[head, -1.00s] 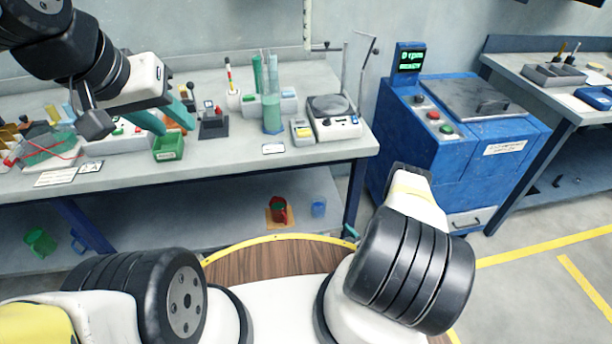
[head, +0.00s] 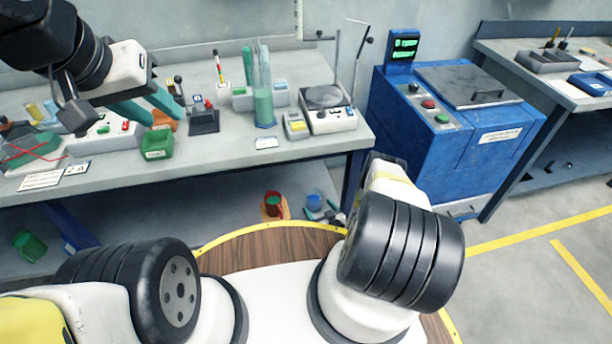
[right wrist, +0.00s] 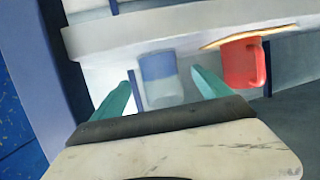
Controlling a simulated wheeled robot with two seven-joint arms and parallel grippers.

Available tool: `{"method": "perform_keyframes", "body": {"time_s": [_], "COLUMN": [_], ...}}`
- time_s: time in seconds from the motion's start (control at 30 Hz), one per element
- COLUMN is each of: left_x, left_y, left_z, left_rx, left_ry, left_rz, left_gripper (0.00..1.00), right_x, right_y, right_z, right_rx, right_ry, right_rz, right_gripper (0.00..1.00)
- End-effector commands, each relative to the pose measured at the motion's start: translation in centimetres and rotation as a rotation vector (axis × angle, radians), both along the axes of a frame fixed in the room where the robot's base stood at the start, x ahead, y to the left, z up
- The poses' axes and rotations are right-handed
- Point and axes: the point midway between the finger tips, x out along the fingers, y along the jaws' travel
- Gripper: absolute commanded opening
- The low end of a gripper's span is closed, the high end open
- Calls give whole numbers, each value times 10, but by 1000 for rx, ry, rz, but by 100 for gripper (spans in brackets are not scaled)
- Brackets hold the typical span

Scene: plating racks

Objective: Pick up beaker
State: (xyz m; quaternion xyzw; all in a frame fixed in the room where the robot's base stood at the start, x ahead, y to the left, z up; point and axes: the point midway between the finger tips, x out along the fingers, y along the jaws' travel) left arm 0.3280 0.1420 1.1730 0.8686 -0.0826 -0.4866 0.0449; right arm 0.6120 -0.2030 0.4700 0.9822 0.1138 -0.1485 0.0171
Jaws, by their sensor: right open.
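The beaker (head: 314,200) is a clear cup with blue content on the lower shelf under the bench. In the right wrist view it stands upright (right wrist: 159,80), between the two teal fingers. My right gripper (right wrist: 162,84) is open, with a fingertip on each side of the beaker and gaps visible. In the head view the right fingertips (head: 325,212) show beside the beaker, partly hidden by my arm.
A red mug (right wrist: 240,64) stands close to the beaker on a tan board. A green cup (head: 30,246) lies farther left on the shelf. The bench edge (head: 220,177) overhangs the shelf. A blue machine (head: 450,135) stands at right.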

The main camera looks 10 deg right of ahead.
Motion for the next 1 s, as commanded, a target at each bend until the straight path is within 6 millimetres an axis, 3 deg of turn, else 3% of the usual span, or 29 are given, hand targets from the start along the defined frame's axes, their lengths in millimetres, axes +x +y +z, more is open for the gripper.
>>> {"method": "perform_keyframes", "body": {"time_s": [0.2, 0.47, 0.83, 1.0], "left_x": [0, 0, 0, 0], "left_y": [0, 0, 0, 0], "left_z": [0, 0, 0, 0], "left_rx": [0, 0, 0, 0], "left_ry": [0, 0, 0, 0], "left_rz": [0, 0, 0, 0], "left_gripper": [36, 36, 36, 36], "right_x": [26, 29, 29, 29], "right_y": [6, 7, 7, 6], "right_z": [-8, -9, -9, -8], "right_rx": [0, 0, 0, -1], "right_ry": [-1, 0, 0, -1], "right_rz": [0, 0, 0, -1], "right_gripper": [88, 88, 17, 14]}}
